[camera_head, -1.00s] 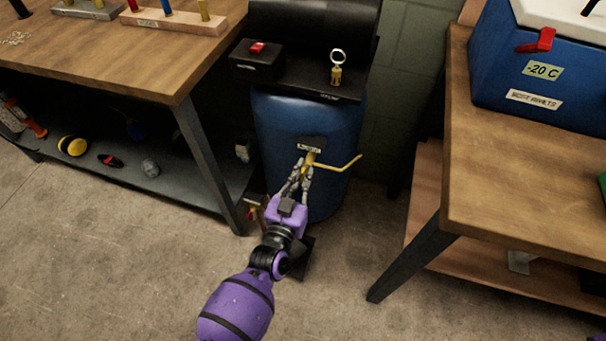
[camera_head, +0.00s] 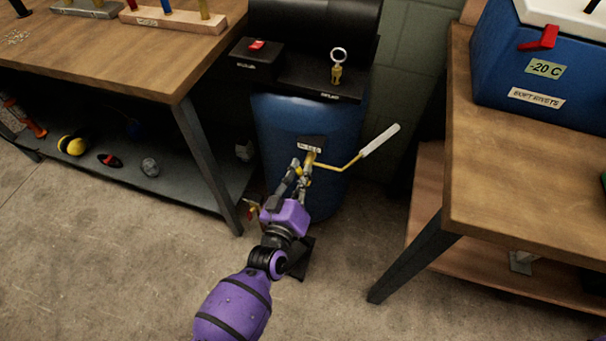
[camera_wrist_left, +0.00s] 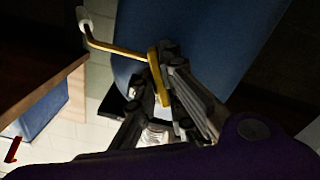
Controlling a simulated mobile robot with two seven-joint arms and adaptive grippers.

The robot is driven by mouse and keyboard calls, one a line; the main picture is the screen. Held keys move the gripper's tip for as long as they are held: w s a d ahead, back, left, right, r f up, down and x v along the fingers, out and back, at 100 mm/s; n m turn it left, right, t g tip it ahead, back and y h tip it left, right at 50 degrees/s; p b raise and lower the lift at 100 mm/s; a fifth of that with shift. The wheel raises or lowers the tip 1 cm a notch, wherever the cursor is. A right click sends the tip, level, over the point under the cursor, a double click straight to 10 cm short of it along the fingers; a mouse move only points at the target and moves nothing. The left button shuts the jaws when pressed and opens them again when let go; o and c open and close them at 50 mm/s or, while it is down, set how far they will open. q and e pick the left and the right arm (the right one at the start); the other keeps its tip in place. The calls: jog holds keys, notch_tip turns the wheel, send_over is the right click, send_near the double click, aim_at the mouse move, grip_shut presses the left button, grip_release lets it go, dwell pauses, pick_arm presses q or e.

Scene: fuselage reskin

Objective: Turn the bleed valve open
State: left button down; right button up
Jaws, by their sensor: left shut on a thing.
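In the left wrist view the yellow part (camera_wrist_left: 158,76) lies between the fingers, and the lever (camera_wrist_left: 112,48) runs to the upper left. The fingers partly hide the hub. My right gripper is not in view.
A wooden bench (camera_head: 120,62) with a lower shelf stands left of the tank. Another table (camera_head: 530,190) with a blue cooler (camera_head: 500,75) stands right. A black box with a red switch (camera_head: 257,45) and a brass ring-pull fitting (camera_head: 337,70) sit above the tank.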

pick_arm(q)
jog(key=n, duration=0.3)
jog(key=shift+a+f+b, duration=0.15)
jog(key=shift+a+b, duration=0.05)
jog(key=shift+b, duration=0.15)
jog(key=shift+n, duration=0.9)
jog(key=n, duration=0.1)
jog(key=n+b, duration=0.1)
jog(key=n, duration=0.1)
jog(key=n+b, duration=0.1)
jog(key=shift+a+f, duration=0.1)
jog(key=shift+f, duration=0.15)
jog(key=shift+n+b, duration=0.55)
jog(key=shift+n, duration=1.05)
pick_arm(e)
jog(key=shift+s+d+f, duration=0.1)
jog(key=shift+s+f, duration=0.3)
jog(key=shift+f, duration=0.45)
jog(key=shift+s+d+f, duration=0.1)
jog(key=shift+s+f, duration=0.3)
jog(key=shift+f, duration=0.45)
pick_arm(q)
jog(key=shift+f, duration=0.1)
jog(key=c, duration=2)
grip_release()
jog(key=shift+o, duration=0.7)
jog(key=v, duration=1.2)
